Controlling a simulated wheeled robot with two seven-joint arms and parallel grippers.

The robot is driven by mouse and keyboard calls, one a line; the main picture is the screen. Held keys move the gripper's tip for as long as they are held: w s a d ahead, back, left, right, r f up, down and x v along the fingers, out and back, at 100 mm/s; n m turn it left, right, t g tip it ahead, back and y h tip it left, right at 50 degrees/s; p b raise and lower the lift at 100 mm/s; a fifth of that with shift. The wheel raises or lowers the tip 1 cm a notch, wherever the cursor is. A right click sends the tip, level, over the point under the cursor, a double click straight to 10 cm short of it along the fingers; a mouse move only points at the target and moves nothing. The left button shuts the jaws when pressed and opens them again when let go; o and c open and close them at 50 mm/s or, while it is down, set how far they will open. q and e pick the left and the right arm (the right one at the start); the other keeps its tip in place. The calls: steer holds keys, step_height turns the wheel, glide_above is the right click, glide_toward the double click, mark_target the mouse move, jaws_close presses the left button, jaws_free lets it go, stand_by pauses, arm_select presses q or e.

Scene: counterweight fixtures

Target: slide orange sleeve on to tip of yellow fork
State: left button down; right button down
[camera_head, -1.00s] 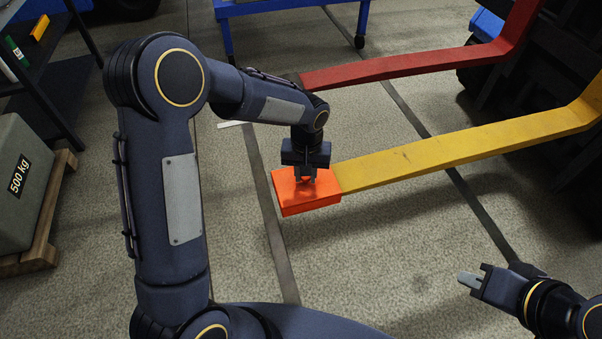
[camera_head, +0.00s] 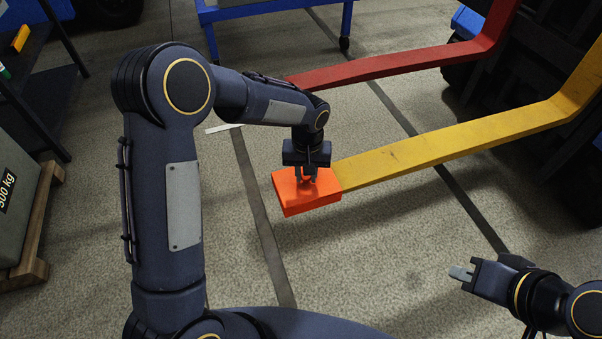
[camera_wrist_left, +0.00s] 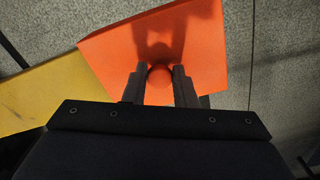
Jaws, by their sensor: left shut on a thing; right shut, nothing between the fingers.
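The orange sleeve (camera_head: 322,199) is a flat box at the left end of the yellow fork (camera_head: 450,143). In the head view its right edge meets the fork tip; I cannot tell how far the tip is inside. My left gripper (camera_head: 307,181) is above the sleeve and shut on its round orange knob. The left wrist view shows the knob (camera_wrist_left: 159,84) between the two fingers, with the sleeve (camera_wrist_left: 205,50) beneath and the yellow fork (camera_wrist_left: 40,95) meeting its left side. My right gripper (camera_head: 461,273) is shut and empty, at the lower right, away from the fork.
A red fork (camera_head: 390,65) runs behind the yellow one. A blue-framed cart (camera_head: 275,12) stands at the back. A grey weight block (camera_head: 15,195) on a wooden pallet (camera_head: 38,225) is at the left. The floor in front of the yellow fork is clear.

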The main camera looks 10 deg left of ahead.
arm_select(q)
steer(key=c, duration=1.1)
jaws_free()
steer(key=shift+w+d, duration=0.1)
step_height(320, 180, up, 8)
steer(key=shift+f+p, duration=0.25)
steer(key=shift+p, duration=0.9)
steer(key=shift+a+r, duration=0.2)
steer(key=shift+r, duration=0.25)
steer(key=s+a+r+t+h, duration=0.2)
steer(key=s+a+r, duration=0.7)
steer(key=s, duration=0.3)
steer(key=s+a+t+h, duration=0.2)
steer(key=s+t, duration=0.1)
steer(key=s, duration=1)
step_height(320, 180, up, 23)
steer(key=p, duration=2.2)
steer(key=shift+s+d+t+p, duration=0.3)
steer(key=shift+s+p, duration=0.1)
steer(key=shift+s, duration=0.05)
